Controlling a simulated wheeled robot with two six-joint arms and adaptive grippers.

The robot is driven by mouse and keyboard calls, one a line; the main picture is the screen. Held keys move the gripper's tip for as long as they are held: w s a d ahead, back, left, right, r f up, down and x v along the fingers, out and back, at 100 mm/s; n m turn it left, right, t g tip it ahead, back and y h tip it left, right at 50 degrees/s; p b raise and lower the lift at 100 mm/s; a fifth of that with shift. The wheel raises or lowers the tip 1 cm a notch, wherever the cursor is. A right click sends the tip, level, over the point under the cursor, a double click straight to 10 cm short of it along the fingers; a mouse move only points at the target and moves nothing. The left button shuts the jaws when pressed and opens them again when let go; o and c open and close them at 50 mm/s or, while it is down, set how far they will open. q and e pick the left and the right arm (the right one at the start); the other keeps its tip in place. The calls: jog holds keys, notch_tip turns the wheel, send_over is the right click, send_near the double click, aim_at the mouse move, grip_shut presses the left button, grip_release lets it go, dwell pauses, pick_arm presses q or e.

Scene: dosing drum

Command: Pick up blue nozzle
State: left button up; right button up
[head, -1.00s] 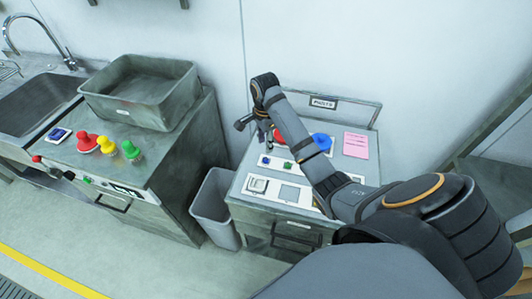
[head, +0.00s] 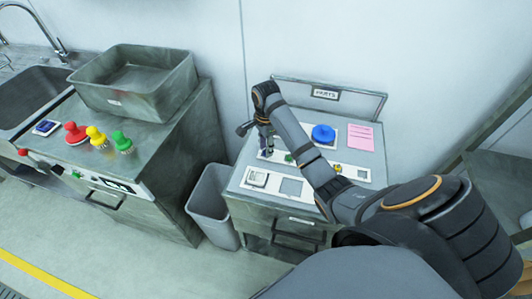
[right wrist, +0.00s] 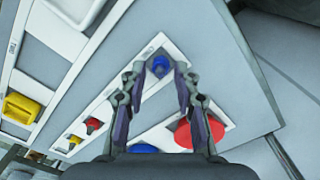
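The small blue nozzle (right wrist: 160,64) sits in the end of a white strip on the parts table, in the right wrist view. My right gripper (right wrist: 161,72) has its two fingers apart, one on each side of the nozzle, with gaps visible; I see no contact. In the head view my right gripper (head: 265,147) points down over the left end of that strip and hides the nozzle there. My left gripper is not in view.
A large red disc (right wrist: 200,130) and a large blue disc (head: 323,134) lie behind the strip. Small red (right wrist: 93,126) and yellow (right wrist: 75,141) pieces stand along it. A pink note (head: 361,136) lies at the right. A grey bin (head: 212,205) stands left of the table.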

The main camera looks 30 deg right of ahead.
grip_shut()
jog(key=shift+r, duration=0.1)
jog(key=shift+w+r, duration=0.1)
jog(key=shift+r, duration=0.2)
notch_tip(320, 180, up, 3)
jog(key=shift+f+p, duration=0.15)
jog(key=shift+p, duration=0.65)
jog(key=s+a+r+p, duration=0.3)
jog(key=a+r+p, duration=0.6)
jog(key=a+p, duration=0.3)
jog(key=shift+s+a+r+p, duration=0.2)
jog(key=shift+s+a+p, duration=0.2)
jog(key=shift+a, duration=0.4)
